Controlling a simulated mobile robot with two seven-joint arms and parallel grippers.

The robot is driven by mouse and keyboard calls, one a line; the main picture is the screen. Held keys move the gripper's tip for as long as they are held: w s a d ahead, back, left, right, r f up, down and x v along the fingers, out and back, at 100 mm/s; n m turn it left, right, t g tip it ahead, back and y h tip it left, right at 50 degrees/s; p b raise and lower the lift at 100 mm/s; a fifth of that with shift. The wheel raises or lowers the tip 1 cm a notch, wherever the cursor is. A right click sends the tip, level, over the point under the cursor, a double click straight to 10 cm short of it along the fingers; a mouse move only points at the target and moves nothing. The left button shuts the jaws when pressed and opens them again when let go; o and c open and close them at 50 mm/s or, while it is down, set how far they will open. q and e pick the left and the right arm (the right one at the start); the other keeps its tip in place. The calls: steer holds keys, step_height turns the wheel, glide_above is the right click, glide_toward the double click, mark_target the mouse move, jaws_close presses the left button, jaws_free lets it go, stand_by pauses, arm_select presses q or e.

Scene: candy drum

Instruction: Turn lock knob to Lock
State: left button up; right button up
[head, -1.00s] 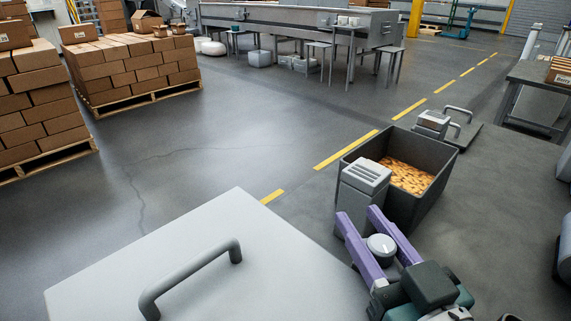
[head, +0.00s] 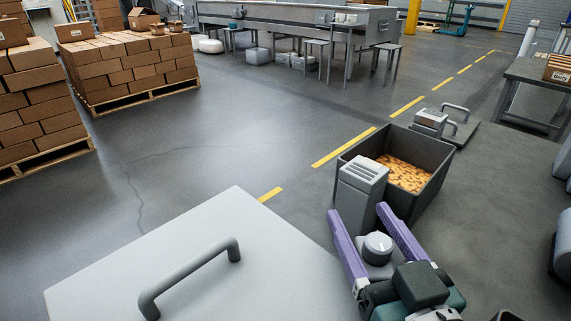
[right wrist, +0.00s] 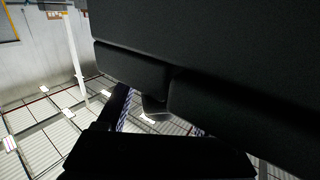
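The lock knob (head: 377,246) is a round grey knob with a pale top, standing on a grey base at the lower right of the head view. A mark shows on its top, but I cannot read any Lock label. My right gripper (head: 358,211) has two purple fingers, spread apart on either side of the knob. Gaps show between the fingers and the knob, and the gripper is open. How high the fingers are relative to the knob is hard to tell. The right wrist view shows mostly dark surfaces and the ceiling; the knob is not clear there. My left gripper is not in view.
A dark bin (head: 428,165) of orange candy stands just beyond the knob, with a grey vented post (head: 360,200) at its near corner. A large pale panel with a grey handle (head: 190,278) fills the lower left. Boxes on pallets (head: 130,65) stand farther back.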

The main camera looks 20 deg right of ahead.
mark_target(383, 259)
steer(key=shift+s, duration=0.1)
steer(key=v, duration=0.9)
steer(key=shift+s, duration=0.4)
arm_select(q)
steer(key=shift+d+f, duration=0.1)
arm_select(e)
steer(key=shift+w+a, duration=0.1)
